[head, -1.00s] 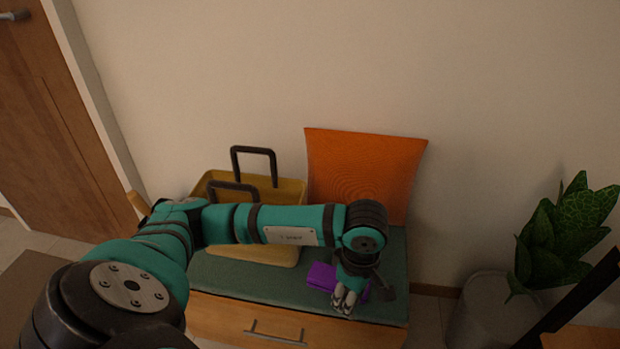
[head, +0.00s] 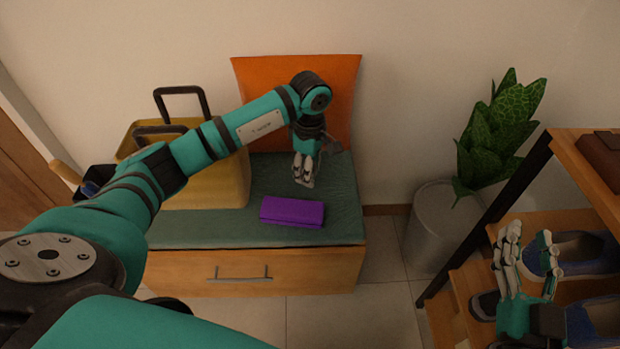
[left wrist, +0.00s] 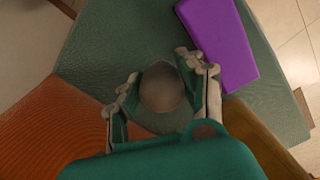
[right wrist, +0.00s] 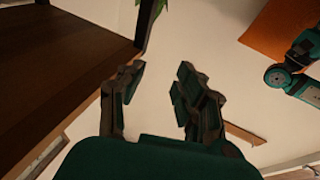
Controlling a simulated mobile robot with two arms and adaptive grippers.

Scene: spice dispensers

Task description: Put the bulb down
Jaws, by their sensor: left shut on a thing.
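The bulb (left wrist: 162,88) is a pale, round, brownish thing between the two fingers of my left gripper (left wrist: 163,93) in the left wrist view. My left gripper also shows in the head view (head: 304,172), pointing down over the green bench top (head: 345,205), behind the purple case and in front of the orange cushion. It is shut on the bulb. The bulb is hidden by the fingers in the head view, and I cannot tell whether it touches the bench. My right gripper (head: 524,268) is open and empty near the shelf; it also shows in the right wrist view (right wrist: 158,88).
A purple case (head: 292,212) lies on the bench near its front edge. A yellow basket (head: 232,188) with dark handles stands on the left, and an orange cushion (head: 338,95) leans on the wall. A potted plant (head: 440,232) and a shoe shelf (head: 580,150) stand on the right.

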